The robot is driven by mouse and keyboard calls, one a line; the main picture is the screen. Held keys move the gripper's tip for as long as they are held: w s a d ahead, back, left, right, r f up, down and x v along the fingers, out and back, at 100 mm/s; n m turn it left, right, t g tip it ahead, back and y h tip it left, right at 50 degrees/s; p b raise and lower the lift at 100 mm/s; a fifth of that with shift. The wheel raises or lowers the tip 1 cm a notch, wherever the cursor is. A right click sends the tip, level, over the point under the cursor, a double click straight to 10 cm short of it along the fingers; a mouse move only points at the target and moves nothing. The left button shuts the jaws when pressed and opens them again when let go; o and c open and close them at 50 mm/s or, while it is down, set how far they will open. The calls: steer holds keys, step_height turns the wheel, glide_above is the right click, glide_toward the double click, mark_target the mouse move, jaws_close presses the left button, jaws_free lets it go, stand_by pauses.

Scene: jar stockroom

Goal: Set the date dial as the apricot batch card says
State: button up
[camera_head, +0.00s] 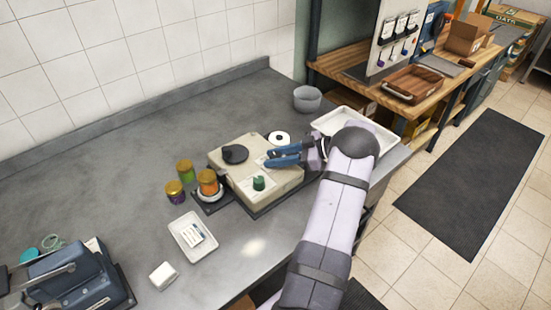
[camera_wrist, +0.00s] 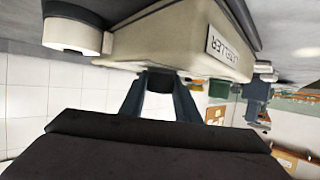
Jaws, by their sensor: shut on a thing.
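The beige labelling machine (camera_head: 225,168) stands on the grey counter, with a black round part (camera_head: 235,154) and a green knob (camera_head: 259,183) on top. My gripper (camera_head: 267,158) is over the machine's top, its blue fingers pointing left. In the wrist view my gripper (camera_wrist: 159,82) is shut on a small dark part (camera_wrist: 158,80) at the machine; I take it for the date dial, mostly hidden by the fingers. Its setting cannot be read. A white tray (camera_head: 181,228) holds small printed cards (camera_head: 195,236); their writing is too small to read.
A grey bowl (camera_head: 307,100) and a large white tray (camera_head: 340,112) lie behind. The back-left counter is clear.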

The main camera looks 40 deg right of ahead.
mark_target(275, 155)
steer(key=shift+f+n+g+y+b, duration=0.15)
steer(key=shift+n+g+y+b, duration=0.75)
steer(key=shift+n+b, duration=0.25)
steer(key=shift+n+g+y+b, duration=0.6)
steer(key=shift+n+g+b, duration=0.15)
steer(key=shift+b, duration=0.35)
steer(key=shift+r, duration=0.25)
steer(key=o, duration=1)
steer(key=shift+o, duration=0.2)
step_height(275, 155, up, 10)
